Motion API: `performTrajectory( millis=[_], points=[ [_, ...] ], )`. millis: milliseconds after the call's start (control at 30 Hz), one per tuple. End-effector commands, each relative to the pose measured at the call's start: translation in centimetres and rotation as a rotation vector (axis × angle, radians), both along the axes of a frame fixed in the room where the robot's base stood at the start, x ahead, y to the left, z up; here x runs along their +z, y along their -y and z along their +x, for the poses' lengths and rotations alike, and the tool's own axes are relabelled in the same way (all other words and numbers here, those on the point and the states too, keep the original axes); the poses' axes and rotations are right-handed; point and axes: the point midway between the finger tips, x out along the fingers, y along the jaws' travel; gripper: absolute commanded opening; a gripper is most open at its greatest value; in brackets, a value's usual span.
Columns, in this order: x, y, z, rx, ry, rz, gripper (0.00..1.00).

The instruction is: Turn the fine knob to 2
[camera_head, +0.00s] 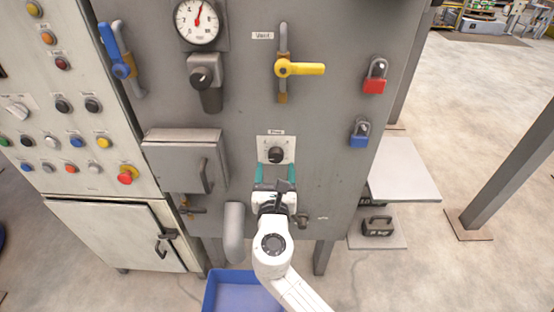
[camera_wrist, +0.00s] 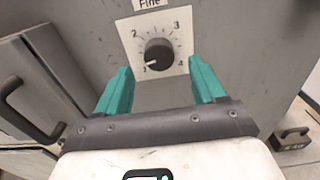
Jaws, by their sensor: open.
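The fine knob (camera_wrist: 159,53) is a round black knob on a white dial plate marked 1 to 4, under a label reading "Fine" in the wrist view. Its white pointer mark faces the lower left, at the 1. In the head view the knob (camera_head: 276,154) sits on the grey machine front. My gripper (camera_head: 276,173) has teal fingers spread open just below the knob. In the wrist view the open gripper (camera_wrist: 160,70) has one finger on each side, with the knob ahead between them. Nothing is held, and no finger visibly touches the knob.
A yellow-handled valve (camera_head: 300,69) is above the knob. Red (camera_head: 375,84) and blue (camera_head: 359,139) padlocks hang to the right. A hinged box (camera_head: 180,160) protrudes at left. A grey pipe (camera_head: 234,232) and a blue bin (camera_head: 238,290) are below.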

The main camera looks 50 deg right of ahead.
Motion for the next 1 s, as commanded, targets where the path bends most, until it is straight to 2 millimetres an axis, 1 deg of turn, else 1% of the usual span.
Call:
performTrajectory(
  millis=[33, 100, 300, 667, 1000],
  points=[
    [0.1, 0.8, 0.6, -0.003, 0.001, -0.001, 0.69],
    [0.1, 1.7, 1.2, -0.002, 0.001, -0.001, 0.69],
    [0.0, 3.1, 2.4, 0.000, 0.001, 0.001, 0.69],
    [0.0, 3.5, 2.7, 0.000, 0.001, 0.002, 0.69],
    [0.0, 3.5, 2.7, 0.000, 0.001, 0.002, 0.38]
  ],
)
